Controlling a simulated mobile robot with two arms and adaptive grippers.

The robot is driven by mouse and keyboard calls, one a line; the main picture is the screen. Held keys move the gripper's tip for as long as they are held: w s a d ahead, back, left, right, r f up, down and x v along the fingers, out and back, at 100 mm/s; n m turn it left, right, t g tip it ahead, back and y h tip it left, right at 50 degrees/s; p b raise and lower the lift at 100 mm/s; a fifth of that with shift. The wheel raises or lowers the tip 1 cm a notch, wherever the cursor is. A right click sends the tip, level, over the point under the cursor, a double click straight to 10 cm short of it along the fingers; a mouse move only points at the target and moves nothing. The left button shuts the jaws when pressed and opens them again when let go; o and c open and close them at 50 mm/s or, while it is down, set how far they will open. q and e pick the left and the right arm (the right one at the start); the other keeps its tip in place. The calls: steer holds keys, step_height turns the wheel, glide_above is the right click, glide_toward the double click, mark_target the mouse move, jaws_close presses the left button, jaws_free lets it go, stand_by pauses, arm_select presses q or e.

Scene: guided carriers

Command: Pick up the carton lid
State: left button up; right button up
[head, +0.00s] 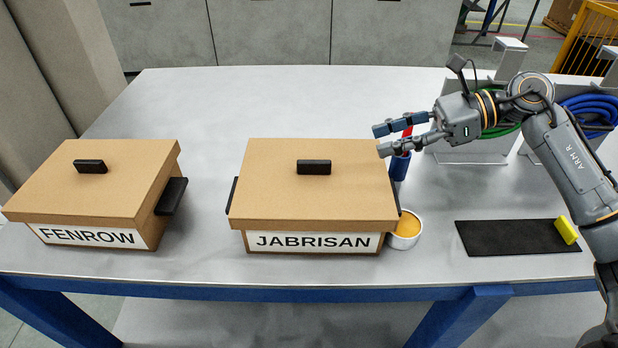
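A tan carton lid (313,180) with a black handle (314,167) covers the carton labelled JABRISAN (313,241). Another tan lid (100,190) with a black handle (90,166) covers the carton labelled FENROW (88,236) at left. Both lids look seated. My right gripper (379,140) reaches in from the right, its fingers parted and pointing left. In the picture its tips overlap the back right corner of the JABRISAN lid; I cannot tell its height above it. It is well away from that lid's handle. My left gripper is out of view.
A blue and red upright object (398,167) stands behind the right gripper, partly hidden. A round tin with orange contents (406,230) sits close by the JABRISAN carton. A black mat (508,238) and yellow block (565,231) lie at right. The table's back middle is clear.

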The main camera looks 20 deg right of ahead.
mark_target(315, 161)
steer(key=shift+w+a+f, duration=0.5)
steer(key=shift+w+f, duration=0.2)
steer(key=p+x, duration=0.1)
steer(key=x, duration=0.2)
steer(key=p+x, duration=0.2)
steer(key=x, duration=0.2)
steer(key=shift+s+a+r, duration=0.1)
steer(key=shift+s+r, duration=0.05)
steer(key=shift+s, duration=0.1)
steer(key=shift+w+a, duration=0.1)
steer(key=shift+a, duration=0.1)
steer(key=p+x, duration=0.3)
steer(key=x, duration=0.1)
steer(key=shift+a+f+p, duration=0.3)
steer(key=shift+w+a+f, duration=0.2)
steer(key=shift+a+f, duration=0.05)
steer(key=shift+d, duration=0.1)
steer(key=shift+c, duration=0.4)
jaws_close()
